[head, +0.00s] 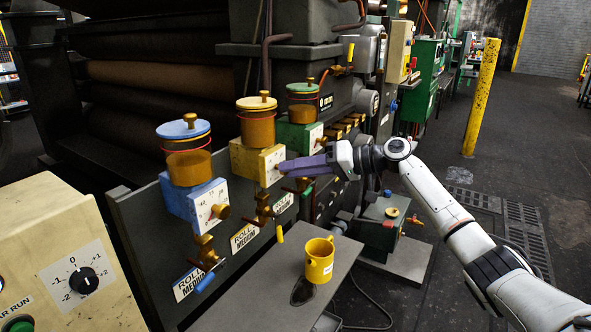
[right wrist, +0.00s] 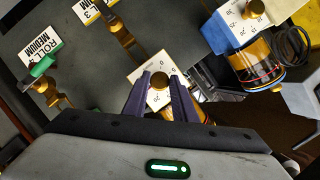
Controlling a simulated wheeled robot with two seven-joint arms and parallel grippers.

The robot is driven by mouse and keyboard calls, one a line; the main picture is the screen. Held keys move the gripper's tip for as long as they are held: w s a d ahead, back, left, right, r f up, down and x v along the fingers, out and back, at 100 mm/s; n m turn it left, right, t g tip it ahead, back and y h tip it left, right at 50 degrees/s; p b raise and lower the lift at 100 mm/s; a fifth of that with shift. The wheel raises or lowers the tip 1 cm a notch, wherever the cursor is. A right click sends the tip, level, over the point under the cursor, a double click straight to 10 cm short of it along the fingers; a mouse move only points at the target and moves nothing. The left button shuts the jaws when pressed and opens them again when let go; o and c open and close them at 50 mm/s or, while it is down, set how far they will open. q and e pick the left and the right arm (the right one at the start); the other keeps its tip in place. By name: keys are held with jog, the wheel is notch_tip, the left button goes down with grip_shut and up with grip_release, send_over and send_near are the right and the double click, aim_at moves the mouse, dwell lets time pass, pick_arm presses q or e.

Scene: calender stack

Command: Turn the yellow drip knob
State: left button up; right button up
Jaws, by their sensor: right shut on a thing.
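The yellow drip unit (head: 243,158) is the middle one of three on the dark panel, with an amber-filled cup (head: 257,126) on top. My right gripper (head: 284,165) reaches its white dial face (head: 268,172) from the right, and its purple fingers hide the knob in the head view. In the right wrist view the brass knob (right wrist: 160,79) sits on the numbered dial between the two fingers of my right gripper (right wrist: 161,84), which is shut on it. The dial's exact reading is too small to tell. My left gripper is not in view.
A blue drip unit (head: 193,197) stands to the left and a green one (head: 298,136) behind. Brass valves (head: 205,248) hang below. A yellow mug (head: 319,260) stands on a grey shelf (head: 265,303). A control box (head: 70,260) is at the front left.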

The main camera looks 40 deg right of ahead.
jog(key=o, duration=1)
jog(key=b+v, duration=0.2)
jog(key=v, duration=0.8)
jog(key=shift+s+r, duration=0.1)
jog(key=shift+r, duration=0.05)
